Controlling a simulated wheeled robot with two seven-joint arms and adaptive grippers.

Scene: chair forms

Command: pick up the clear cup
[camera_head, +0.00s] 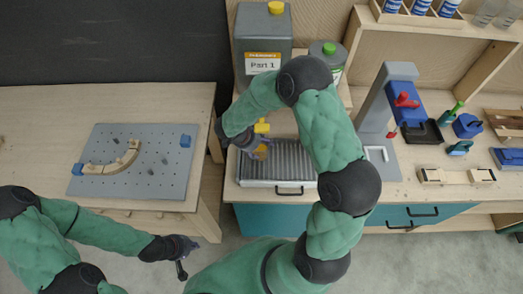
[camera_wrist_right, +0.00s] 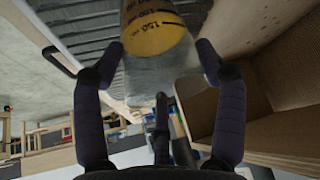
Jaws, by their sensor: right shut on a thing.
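The clear cup (camera_wrist_right: 160,72) has dark volume markings and shows yellow in its upper part in the right wrist view. My right gripper (camera_wrist_right: 158,65) is shut on it, with fingers on both sides of its wall. In the head view the right gripper (camera_head: 247,140) is at the grey ridged tray (camera_head: 300,160), and a small yellow patch of the cup (camera_head: 261,152) shows beside the fingers. I cannot tell whether the cup touches the tray. My left gripper (camera_head: 181,256) is empty, its fingers apart, in front of the left table.
A grey yellow-capped canister (camera_head: 262,45) and a green-capped bottle (camera_head: 328,60) stand behind the tray. A grey stand (camera_head: 385,100) is to its right. Other clear cups (camera_head: 488,12) are on the upper shelf. A pegboard (camera_head: 130,160) lies on the left table.

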